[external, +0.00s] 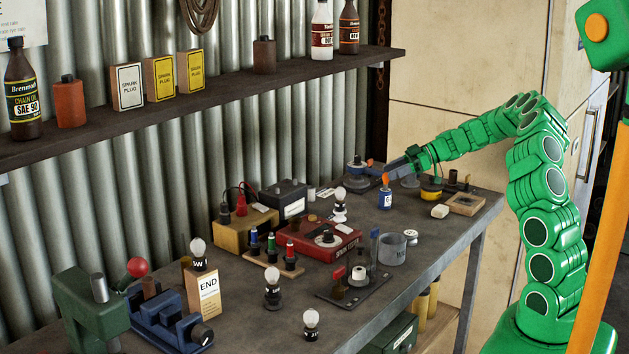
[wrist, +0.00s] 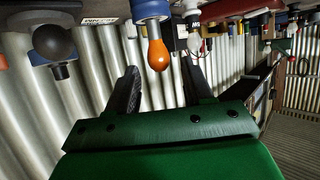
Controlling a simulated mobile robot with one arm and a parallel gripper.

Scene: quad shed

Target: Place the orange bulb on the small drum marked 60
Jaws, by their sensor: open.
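The orange bulb (external: 386,178) stands upright on a small blue drum (external: 385,201) with a white label, whose mark is too small to read surely. In the wrist view, which is upside down, the orange bulb (wrist: 158,54) shows its grey neck pointing to the blue and white drum (wrist: 151,9). My gripper (external: 390,168) is close to the bulb in the external view. In the wrist view my gripper (wrist: 162,76) has its two dark fingers apart, with the bulb beyond and between them. I see no contact between fingers and bulb.
Left of the drum stands a white bulb on a holder (external: 340,205). A blue-based device (external: 357,177) is behind, and a yellow tape-like roll (external: 431,192) and wooden tray (external: 466,204) are to the right. A grey cup (external: 392,249) and red box (external: 318,241) stand in front.

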